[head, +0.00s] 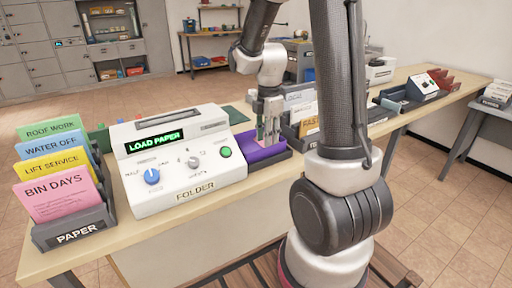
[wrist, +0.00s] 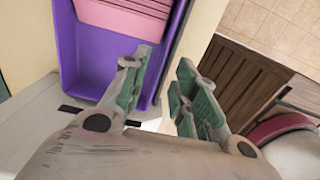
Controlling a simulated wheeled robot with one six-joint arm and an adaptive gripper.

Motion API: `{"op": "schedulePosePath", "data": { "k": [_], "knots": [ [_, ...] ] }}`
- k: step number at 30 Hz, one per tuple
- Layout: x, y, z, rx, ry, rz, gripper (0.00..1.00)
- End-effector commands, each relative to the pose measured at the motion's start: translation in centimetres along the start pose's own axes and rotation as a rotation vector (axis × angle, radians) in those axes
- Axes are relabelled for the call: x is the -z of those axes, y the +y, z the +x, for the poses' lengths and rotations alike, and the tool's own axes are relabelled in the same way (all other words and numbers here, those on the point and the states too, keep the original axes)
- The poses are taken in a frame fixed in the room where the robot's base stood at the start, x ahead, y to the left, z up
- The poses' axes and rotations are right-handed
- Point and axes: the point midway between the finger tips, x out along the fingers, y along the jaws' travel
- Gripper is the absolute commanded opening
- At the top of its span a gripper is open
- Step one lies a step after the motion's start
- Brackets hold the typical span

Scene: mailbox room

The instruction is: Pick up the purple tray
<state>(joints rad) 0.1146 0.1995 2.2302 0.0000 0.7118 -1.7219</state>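The purple tray (head: 262,152) sits on the counter just right of the folder machine (head: 180,160). In the wrist view the purple tray (wrist: 84,62) fills the upper left, with pink paper (wrist: 122,18) lying in it. My gripper (head: 268,136) is down at the tray in the head view and covers part of it. In the wrist view my gripper (wrist: 163,62) is open. One finger shows over the tray's inside and the other beyond its right wall, with the wall between them. I cannot tell whether either finger touches the tray.
The folder's display reads LOAD PAPER. A paper rack (head: 75,228) with coloured sheets stands at the counter's left end. Sorters with cards (head: 303,110) stand close behind the tray on the right. A side table (head: 488,120) is at the far right, with open floor before it.

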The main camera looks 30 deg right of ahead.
Motion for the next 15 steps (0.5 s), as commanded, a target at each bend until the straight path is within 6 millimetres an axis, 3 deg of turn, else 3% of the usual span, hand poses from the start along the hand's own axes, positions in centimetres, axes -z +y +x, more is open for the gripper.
{"op": "schedulePosePath", "data": {
  "k": [9,15],
  "knots": [
    [0.2,-0.2,4.7,0.003,0.000,0.001,0.29],
    [0.2,-0.1,5.1,-0.001,0.000,0.002,0.29]
  ]
}}
